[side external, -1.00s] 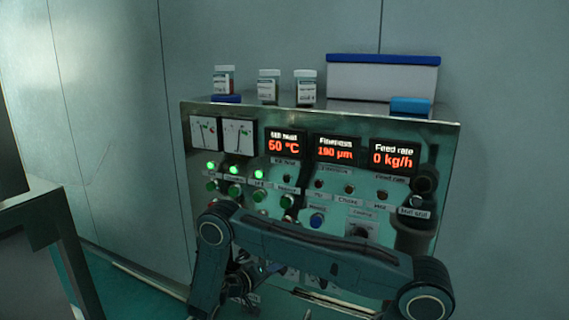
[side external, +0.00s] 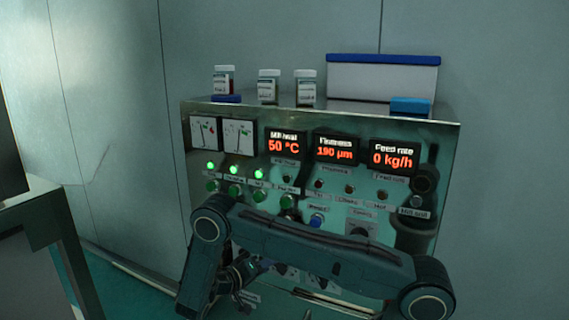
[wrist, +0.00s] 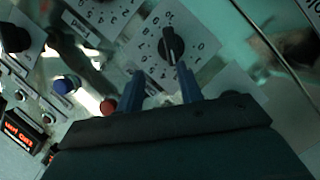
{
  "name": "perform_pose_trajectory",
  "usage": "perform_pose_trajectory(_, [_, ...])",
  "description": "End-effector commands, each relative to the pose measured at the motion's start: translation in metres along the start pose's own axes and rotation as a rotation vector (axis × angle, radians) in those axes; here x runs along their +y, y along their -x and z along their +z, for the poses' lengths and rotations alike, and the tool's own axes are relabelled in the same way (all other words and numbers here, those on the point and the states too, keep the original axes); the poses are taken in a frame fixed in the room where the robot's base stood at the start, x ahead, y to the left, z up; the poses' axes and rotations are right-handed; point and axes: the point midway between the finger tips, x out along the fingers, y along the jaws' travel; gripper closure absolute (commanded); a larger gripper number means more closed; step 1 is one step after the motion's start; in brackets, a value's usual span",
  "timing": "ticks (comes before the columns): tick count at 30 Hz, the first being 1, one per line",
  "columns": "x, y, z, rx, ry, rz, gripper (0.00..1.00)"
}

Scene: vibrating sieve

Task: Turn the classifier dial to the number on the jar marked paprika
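In the wrist view a white plate with a ring of numbers carries a black dial (wrist: 171,45); I cannot read its name. My gripper (wrist: 161,76) is open, its two blue fingers apart and empty, with the dial just beyond the fingertips. Part of a second numbered dial plate (wrist: 100,10) shows at the top left. In the side view, three jars stand on the machine: one with red contents (side external: 223,82) and two paler ones, the middle jar (side external: 269,88) and the right jar (side external: 305,88). Their labels are too small to read. My arm hides the lower panel.
The panel's displays read 50 °C (side external: 284,146), 190 µm (side external: 335,150) and 0 kg/h (side external: 394,158). A blue button (wrist: 66,85) and a red button (wrist: 107,106) sit left of the fingers. A blue-lidded white box (side external: 382,78) stands on top.

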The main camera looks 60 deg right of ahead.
Motion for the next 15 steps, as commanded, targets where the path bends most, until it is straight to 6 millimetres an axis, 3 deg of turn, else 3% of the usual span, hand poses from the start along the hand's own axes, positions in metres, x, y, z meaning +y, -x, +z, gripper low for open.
perform_pose_trajectory(6, [0.023, 0.006, -0.016, 0.0, -0.002, -0.002, 0.64])
perform_pose_trajectory(15, [0.037, 0.01, -0.024, 0.0, 0.0, -0.003, 0.64])
